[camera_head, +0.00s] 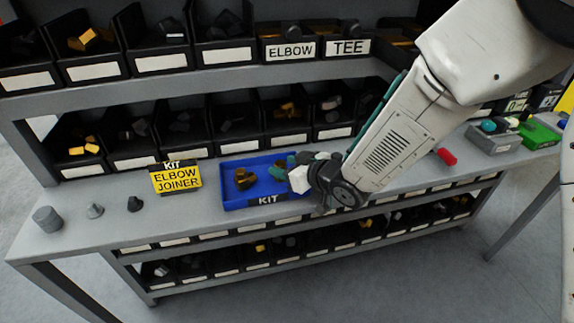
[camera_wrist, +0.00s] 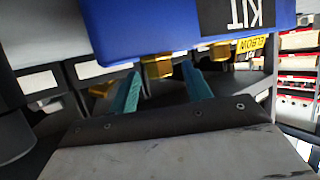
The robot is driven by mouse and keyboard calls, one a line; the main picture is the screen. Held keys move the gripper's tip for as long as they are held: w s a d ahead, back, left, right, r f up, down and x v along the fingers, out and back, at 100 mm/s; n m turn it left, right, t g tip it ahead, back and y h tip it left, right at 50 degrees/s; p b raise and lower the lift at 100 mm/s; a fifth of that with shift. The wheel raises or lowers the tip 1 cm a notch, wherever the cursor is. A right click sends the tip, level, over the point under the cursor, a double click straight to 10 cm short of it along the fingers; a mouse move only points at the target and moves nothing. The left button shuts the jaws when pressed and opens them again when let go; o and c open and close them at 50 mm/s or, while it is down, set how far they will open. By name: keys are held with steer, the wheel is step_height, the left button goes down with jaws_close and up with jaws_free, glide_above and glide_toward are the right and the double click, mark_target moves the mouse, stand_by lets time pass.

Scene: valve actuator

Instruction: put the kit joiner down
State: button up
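The blue kit tray (camera_head: 232,203) lies on the bench, its KIT label at the front. A dark brass piece (camera_head: 245,180) lies inside it. My gripper (camera_head: 283,168) is at the tray's right side, partly overlapping its interior. In the wrist view, the teal fingers (camera_wrist: 161,72) are spread apart below the tray wall (camera_wrist: 150,30). A yellow brass piece (camera_wrist: 157,68) shows between the fingertips, with gaps seeming to remain on both sides. Another yellow piece (camera_wrist: 218,51) is to the right. I cannot tell which one is the joiner. The tray's wall hides much of the pieces.
A yellow ELBOW JOINER sign (camera_head: 177,178) stands left of the tray. Rows of black bins (camera_head: 188,128) line the back. Grey and dark small parts (camera_head: 95,211) stand at the bench's left. A red part (camera_head: 446,156) and a green tray (camera_head: 539,137) are to the right.

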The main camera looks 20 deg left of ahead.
steer(key=shift+d+r, duration=0.15)
steer(key=v, duration=1.1)
steer(key=shift+s+d, duration=0.25)
steer(key=shift+d, duration=0.1)
steer(key=shift+r, duration=0.1)
